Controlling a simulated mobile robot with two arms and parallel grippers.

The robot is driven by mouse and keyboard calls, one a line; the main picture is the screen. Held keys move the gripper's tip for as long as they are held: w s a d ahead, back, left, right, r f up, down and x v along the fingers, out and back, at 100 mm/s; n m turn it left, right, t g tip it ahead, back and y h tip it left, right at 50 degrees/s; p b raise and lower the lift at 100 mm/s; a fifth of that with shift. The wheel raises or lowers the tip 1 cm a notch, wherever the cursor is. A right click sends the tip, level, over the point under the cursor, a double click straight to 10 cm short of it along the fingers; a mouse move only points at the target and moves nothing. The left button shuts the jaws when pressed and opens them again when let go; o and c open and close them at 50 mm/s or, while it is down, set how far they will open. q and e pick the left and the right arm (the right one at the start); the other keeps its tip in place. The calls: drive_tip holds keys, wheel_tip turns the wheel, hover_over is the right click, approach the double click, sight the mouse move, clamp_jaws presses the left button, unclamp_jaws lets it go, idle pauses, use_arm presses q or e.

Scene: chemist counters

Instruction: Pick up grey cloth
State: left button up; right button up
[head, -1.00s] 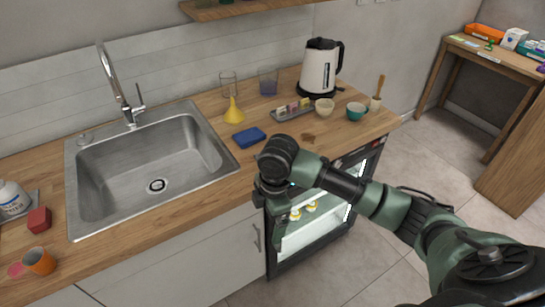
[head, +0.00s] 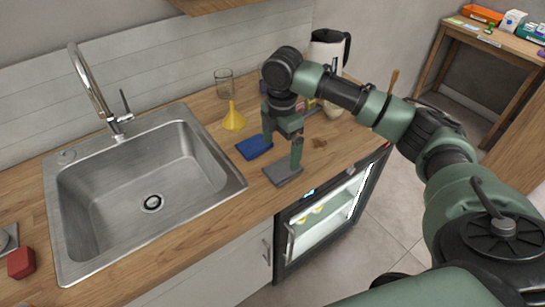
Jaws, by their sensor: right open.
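A grey cloth (head: 282,174), flat and folded-looking, lies on the wooden counter near its front edge, right of the sink. My right gripper (head: 282,154) is open above it and points down. Its nearer finger comes down at the cloth's right side, and the farther finger is behind, near the blue sponge. I cannot tell whether a finger touches the cloth. Nothing shows between the fingers. My left gripper is not in view.
A blue sponge (head: 253,147) lies just behind the cloth, with a yellow funnel (head: 233,119) and a glass beaker (head: 223,82) beyond. A steel sink (head: 140,190) is at left. A kettle (head: 328,50) stands behind my arm. A brown stain (head: 319,143) is at right.

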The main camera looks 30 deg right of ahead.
sight(281, 168)
drive_tip(key=shift+w+f, duration=0.15)
drive_tip(key=shift+w, duration=0.15)
drive_tip(key=shift+f, duration=0.3)
drive_tip(key=shift+s+d+f+p, duration=0.1)
drive_tip(key=shift+s+f+p, duration=0.25)
drive_tip(key=shift+f, duration=0.25)
drive_tip(key=shift+s+f+p, duration=0.25)
drive_tip(key=shift+f+p, duration=0.05)
drive_tip(key=shift+f, duration=0.3)
wheel_tip(281, 168, down, 4)
drive_tip(key=shift+w+f+p, duration=0.1)
drive_tip(key=shift+w+p, duration=0.05)
drive_tip(key=shift+p, duration=0.35)
drive_tip(key=c, duration=1.3)
drive_tip(key=shift+c, duration=1.1)
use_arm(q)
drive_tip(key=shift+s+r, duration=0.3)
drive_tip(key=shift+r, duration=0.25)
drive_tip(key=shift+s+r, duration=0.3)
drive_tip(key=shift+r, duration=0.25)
